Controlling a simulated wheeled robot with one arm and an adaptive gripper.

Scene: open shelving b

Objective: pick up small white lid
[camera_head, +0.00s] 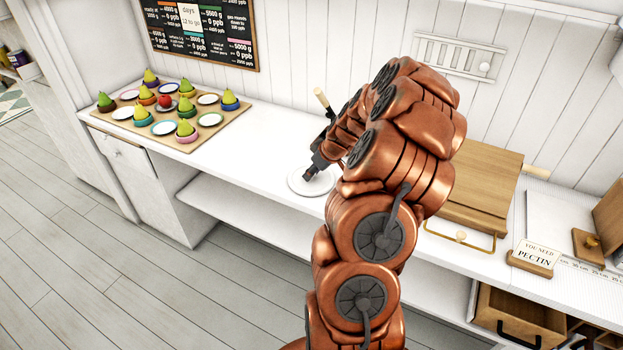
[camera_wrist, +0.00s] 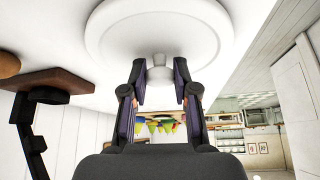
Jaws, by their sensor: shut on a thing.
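The small white lid (camera_head: 299,185) is a round white disc at the white counter's front edge, left of my arm in the head view. The wrist view shows the lid (camera_wrist: 115,32) close up, with a raised rim and a small knob in its middle. My gripper (camera_wrist: 160,74) has its two dark fingers on either side of the knob and is shut on it. In the head view my gripper (camera_head: 311,173) is over the lid, and my arm hides part of the lid's right side. I cannot tell whether the lid touches the counter.
A wooden board (camera_head: 208,134) with pears and small plates lies on the left of the counter. A wooden-handled thing (camera_head: 322,98) stands behind the lid. Right of my arm are a wooden box (camera_head: 485,178), a pectin sign (camera_head: 534,257) and an open drawer (camera_head: 520,318).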

